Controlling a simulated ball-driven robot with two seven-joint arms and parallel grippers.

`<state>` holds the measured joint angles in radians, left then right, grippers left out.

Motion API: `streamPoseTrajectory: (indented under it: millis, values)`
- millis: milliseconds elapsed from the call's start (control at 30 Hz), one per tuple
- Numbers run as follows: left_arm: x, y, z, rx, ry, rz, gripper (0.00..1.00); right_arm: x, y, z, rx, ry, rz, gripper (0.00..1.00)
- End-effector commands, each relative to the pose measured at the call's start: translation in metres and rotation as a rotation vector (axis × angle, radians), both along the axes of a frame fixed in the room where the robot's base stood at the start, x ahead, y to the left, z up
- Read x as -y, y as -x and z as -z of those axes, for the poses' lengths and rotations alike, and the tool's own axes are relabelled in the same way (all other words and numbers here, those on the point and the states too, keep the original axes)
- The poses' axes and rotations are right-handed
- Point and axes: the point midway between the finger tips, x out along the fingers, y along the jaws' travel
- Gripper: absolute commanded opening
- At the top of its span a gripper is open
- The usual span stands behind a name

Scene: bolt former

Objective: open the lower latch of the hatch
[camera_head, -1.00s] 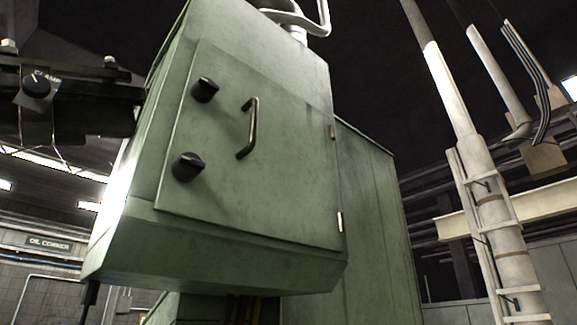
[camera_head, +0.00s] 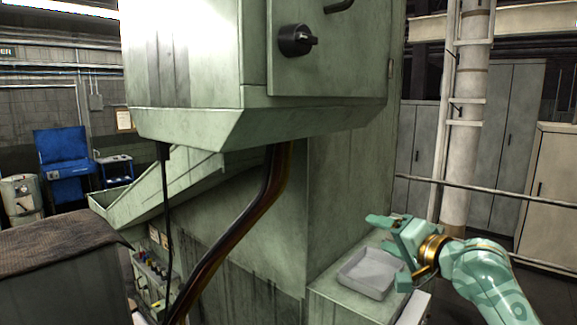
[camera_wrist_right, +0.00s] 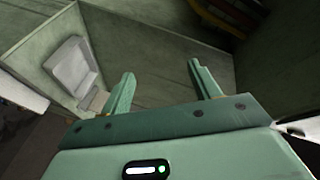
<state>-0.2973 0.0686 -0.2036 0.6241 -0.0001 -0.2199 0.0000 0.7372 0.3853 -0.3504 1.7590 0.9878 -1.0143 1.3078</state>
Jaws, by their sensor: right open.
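The hatch (camera_head: 340,70) is a flat green door on the front of the green machine housing, cut off by the top of the head view. Its lower latch (camera_head: 297,40) is a black round knob with a raised grip, near the door's lower left. The hatch looks shut. The end of the black handle (camera_head: 338,5) shows at the top edge; the upper latch is out of view. My right gripper (camera_head: 388,250) is open and empty, well below and to the right of the latch. Its two fingers (camera_wrist_right: 162,72) stand apart in the right wrist view. My left gripper is not in view.
A grey tray (camera_head: 368,274) lies on a green ledge beside my right gripper; it also shows in the right wrist view (camera_wrist_right: 72,66). Dark cables (camera_head: 245,215) hang below the housing. A horizontal rail (camera_head: 500,192) runs at the right. Space before the hatch looks clear.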

Motion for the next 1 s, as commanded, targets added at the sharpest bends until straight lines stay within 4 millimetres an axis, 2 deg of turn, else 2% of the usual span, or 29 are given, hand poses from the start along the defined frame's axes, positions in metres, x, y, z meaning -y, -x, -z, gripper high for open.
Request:
streamPoseTrajectory:
  millis: [33, 67, 100, 167, 200, 300, 400, 500, 633, 767, 1000]
  values:
    - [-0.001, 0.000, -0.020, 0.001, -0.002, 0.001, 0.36, -0.010, 0.014, -0.060, 0.040, -0.026, -0.038, 0.62]
    - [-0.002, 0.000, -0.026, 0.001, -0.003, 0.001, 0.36, -0.016, 0.024, -0.088, 0.055, -0.043, -0.063, 0.62]
    - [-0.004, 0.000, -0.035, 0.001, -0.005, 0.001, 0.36, -0.024, 0.040, -0.124, 0.075, -0.063, -0.100, 0.62]
    - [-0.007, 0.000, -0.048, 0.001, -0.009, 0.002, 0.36, -0.037, 0.068, -0.175, 0.102, -0.084, -0.154, 0.62]
    - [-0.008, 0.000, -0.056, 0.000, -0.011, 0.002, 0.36, -0.044, 0.088, -0.206, 0.118, -0.093, -0.191, 0.62]
    - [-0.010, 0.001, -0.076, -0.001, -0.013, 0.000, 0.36, -0.062, 0.140, -0.266, 0.148, -0.096, -0.277, 0.62]
    - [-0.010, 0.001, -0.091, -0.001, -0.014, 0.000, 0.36, -0.074, 0.186, -0.305, 0.166, -0.079, -0.343, 0.62]
    - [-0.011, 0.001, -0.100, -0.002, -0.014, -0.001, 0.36, -0.082, 0.219, -0.325, 0.174, -0.059, -0.385, 0.62]
    - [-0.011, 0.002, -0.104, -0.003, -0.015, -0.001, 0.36, -0.089, 0.237, -0.332, 0.174, -0.045, -0.410, 0.62]
    - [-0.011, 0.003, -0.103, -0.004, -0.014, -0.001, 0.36, -0.103, 0.230, -0.331, 0.171, -0.046, -0.416, 0.62]
    - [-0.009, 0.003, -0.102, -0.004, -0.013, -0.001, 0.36, -0.156, 0.192, -0.330, 0.168, -0.048, -0.416, 0.62]
